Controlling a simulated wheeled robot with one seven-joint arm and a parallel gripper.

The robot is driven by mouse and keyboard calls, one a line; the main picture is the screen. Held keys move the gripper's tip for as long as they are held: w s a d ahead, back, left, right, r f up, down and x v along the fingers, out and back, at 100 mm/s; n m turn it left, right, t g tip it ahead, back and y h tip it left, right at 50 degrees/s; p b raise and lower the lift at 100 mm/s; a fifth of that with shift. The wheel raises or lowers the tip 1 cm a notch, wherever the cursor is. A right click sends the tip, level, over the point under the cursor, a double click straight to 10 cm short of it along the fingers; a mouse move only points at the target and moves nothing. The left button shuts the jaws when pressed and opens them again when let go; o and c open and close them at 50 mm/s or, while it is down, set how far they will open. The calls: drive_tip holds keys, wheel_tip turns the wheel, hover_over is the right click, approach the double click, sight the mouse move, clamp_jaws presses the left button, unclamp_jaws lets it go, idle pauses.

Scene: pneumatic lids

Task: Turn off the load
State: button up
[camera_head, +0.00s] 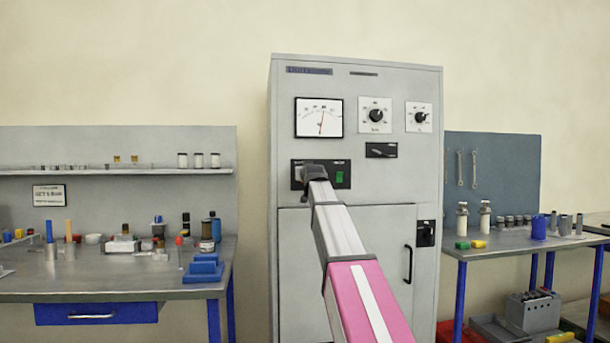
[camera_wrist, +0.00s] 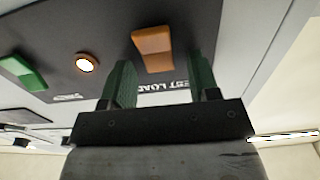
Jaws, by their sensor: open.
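In the wrist view an orange rocker or lever switch (camera_wrist: 153,48) stands on a dark panel (camera_wrist: 105,20), above partly covered white lettering that reads like "TEST LOAD". A round lamp (camera_wrist: 87,63) with an orange rim shows a bright centre to the left of it. A green switch (camera_wrist: 22,72) is farther left. My gripper (camera_wrist: 163,72) is open, with one green finger on each side of the orange switch's lower end and gaps to both. In the head view my gripper (camera_head: 314,172) is at the cabinet's dark switch panel (camera_head: 346,168) and hides the orange switch.
The grey cabinet (camera_head: 290,240) has a dial meter (camera_head: 318,118), two knobs (camera_head: 376,115), a black lever (camera_head: 381,150) and a door handle (camera_head: 408,264). Cluttered workbenches stand to the left (camera_head: 100,284) and right (camera_head: 500,243).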

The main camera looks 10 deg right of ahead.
drive_tip(key=c, duration=0.9)
drive_tip(key=shift+f, duration=0.1)
drive_tip(key=t, duration=0.3)
drive_tip(key=shift+s+a+f, duration=0.1)
drive_tip(key=shift+s+f, duration=0.1)
drive_tip(key=shift+f, duration=0.1)
drive_tip(key=shift+t, duration=0.4)
